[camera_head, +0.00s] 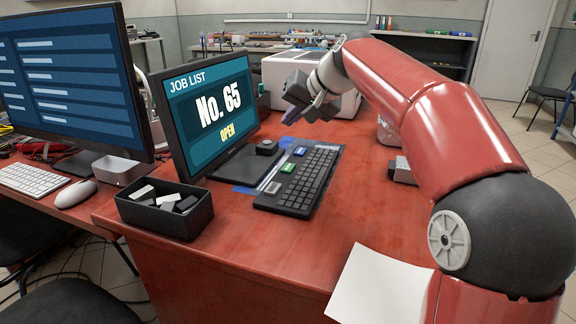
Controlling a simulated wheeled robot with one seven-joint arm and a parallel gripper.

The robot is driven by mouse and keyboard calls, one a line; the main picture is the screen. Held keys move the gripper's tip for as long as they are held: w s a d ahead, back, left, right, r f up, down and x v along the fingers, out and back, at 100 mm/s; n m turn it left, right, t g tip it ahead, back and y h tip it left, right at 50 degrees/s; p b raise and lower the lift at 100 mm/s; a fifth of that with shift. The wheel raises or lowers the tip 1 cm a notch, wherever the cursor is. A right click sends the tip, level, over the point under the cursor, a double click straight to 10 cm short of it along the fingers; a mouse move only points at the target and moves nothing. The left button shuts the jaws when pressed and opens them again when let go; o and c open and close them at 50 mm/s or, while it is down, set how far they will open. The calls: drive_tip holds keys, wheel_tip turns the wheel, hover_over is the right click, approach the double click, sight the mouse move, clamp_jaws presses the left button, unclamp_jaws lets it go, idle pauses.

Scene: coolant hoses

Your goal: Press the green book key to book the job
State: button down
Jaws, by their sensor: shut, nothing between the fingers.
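A dark keyboard (312,181) lies on the red desk. The green key (288,168) is on its left side, between a blue key (300,151) and a grey key (272,188). The screen (209,112) behind and left of the keyboard reads "JOB LIST", "No. 65" and "OPEN". My gripper (290,117) is at the end of the red arm, above and beyond the far end of the keyboard, apart from the green key. It is shut and empty. Its fingertips are small and partly unclear in this view.
A black bin (164,222) with grey and white blocks stands at the desk's front left. A small dark box (267,147) sits beyond the keyboard. A white sheet (378,288) lies at the front right. The red desk (350,215) is bare right of the keyboard.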

sight(291, 168)
drive_tip(key=shift+f+b, duration=2.8)
drive_tip(key=shift+f, duration=1.6)
drive_tip(key=shift+f+b, duration=0.3)
drive_tip(key=shift+f, duration=0.1)
drive_tip(key=shift+f, duration=0.35)
drive_tip(key=shift+r+p, duration=0.45)
drive_tip(key=shift+r, duration=0.3)
wheel_tip(291, 168, up, 5)
drive_tip(key=p, duration=0.4)
drive_tip(key=shift+r, duration=0.1)
